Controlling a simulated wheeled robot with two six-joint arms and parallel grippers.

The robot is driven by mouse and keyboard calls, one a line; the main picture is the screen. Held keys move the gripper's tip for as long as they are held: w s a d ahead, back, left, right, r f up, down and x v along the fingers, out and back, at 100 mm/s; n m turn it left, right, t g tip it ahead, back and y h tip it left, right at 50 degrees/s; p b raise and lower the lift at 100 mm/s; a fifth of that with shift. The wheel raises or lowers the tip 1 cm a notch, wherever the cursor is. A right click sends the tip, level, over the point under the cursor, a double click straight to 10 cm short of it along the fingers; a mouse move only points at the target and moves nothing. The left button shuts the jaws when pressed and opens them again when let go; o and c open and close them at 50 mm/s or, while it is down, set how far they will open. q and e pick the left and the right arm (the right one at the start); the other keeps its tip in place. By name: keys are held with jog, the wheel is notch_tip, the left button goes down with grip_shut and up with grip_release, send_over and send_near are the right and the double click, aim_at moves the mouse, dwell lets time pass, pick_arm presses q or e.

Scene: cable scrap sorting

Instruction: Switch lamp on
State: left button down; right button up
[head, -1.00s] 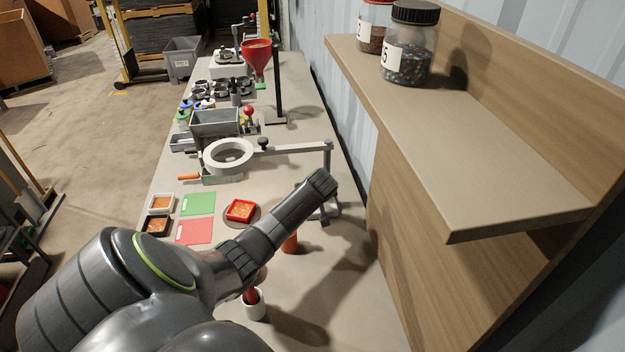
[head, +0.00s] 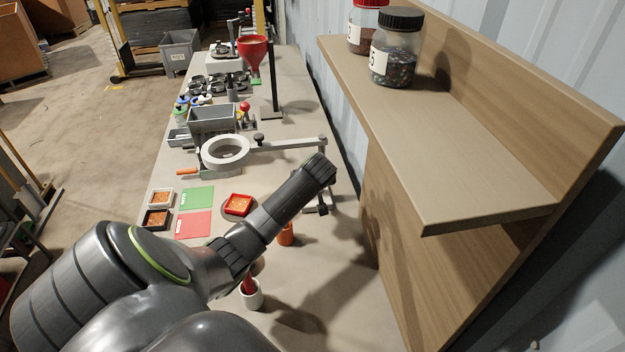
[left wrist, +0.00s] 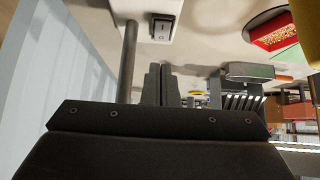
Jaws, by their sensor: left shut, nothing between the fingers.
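The lamp is a white ring (head: 207,152) on a grey jointed arm (head: 290,145) over the bench. I cannot tell whether it is lit. In the left wrist view a dark rocker switch (left wrist: 162,28) sits on a pale housing (left wrist: 186,12) near the top. A dark post (left wrist: 128,62) stands beside it. My left gripper (left wrist: 160,72) is shut and empty, its fingertips below the switch in that picture and apart from it. In the head view my left arm reaches toward the lamp's stand and hides its own fingers. My right gripper is not in view.
A wooden shelf (head: 465,150) with jars (head: 395,50) overhangs the bench's right side. A red funnel (head: 252,50) is farther back.

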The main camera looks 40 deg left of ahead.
pick_arm(q)
jog(key=s+d+r, duration=0.1)
jog(key=s+d+r+b, duration=0.1)
jog(key=d+r, duration=0.1)
jog(key=shift+s+d+r, duration=0.1)
jog(key=shift+s+d, duration=0.15)
jog(key=shift+s, duration=0.15)
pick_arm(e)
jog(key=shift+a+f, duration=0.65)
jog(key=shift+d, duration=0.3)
